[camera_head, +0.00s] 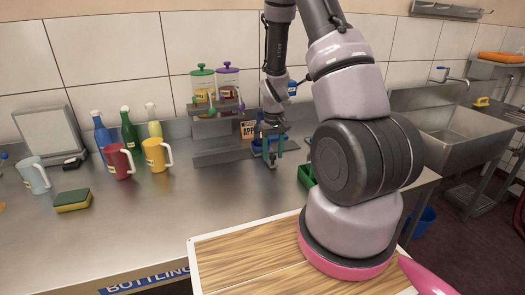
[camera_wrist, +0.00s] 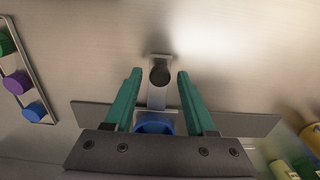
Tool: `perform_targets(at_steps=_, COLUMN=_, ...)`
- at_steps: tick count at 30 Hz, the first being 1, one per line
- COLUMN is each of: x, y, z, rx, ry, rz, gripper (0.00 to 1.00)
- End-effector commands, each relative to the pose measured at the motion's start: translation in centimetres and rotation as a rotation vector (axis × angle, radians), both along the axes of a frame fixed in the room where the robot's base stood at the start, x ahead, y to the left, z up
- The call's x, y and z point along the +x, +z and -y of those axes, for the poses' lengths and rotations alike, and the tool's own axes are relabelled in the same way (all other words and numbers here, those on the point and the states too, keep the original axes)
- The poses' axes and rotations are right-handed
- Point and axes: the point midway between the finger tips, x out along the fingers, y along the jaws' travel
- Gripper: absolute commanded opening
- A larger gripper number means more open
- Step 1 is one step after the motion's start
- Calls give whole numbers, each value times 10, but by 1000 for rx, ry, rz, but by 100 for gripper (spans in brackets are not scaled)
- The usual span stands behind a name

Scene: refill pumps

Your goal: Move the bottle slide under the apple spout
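My gripper (camera_head: 272,152) points down at the rail area beside the drink dispensers. In the wrist view its two green fingers (camera_wrist: 158,98) are apart, with a narrow metal bar with a dark round end (camera_wrist: 160,75) between them. No contact with the bar shows. A blue round part (camera_wrist: 155,124), partly hidden by the gripper body, sits at the bar's near end on a grey plate (camera_wrist: 240,123), likely the bottle slide. An orange sign starting with "APP" (camera_head: 248,130) stands left of my gripper. The apple spout itself is not clearly visible.
Dispensers with green (camera_head: 202,71) and purple (camera_head: 228,69) lids stand left of my gripper. A red mug (camera_head: 119,160), yellow mug (camera_head: 155,154), several bottles and a sponge (camera_head: 73,200) are farther left. A green container (camera_head: 306,176) is close right.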

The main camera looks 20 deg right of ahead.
Motion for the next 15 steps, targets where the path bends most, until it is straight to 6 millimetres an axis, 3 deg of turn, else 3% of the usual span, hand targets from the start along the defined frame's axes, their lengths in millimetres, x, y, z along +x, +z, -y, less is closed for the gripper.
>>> perform_targets(at_steps=1, x=0, y=0, z=0, rx=0, ry=0, rz=0, gripper=37)
perform_targets(at_steps=4, x=0, y=0, z=0, rx=0, ry=0, rz=0, gripper=0)
perform_targets(at_steps=10, x=0, y=0, z=-3, rx=0, ry=1, rz=0, gripper=0)
perform_targets(at_steps=15, x=0, y=0, z=-16, rx=0, ry=4, rz=0, gripper=0)
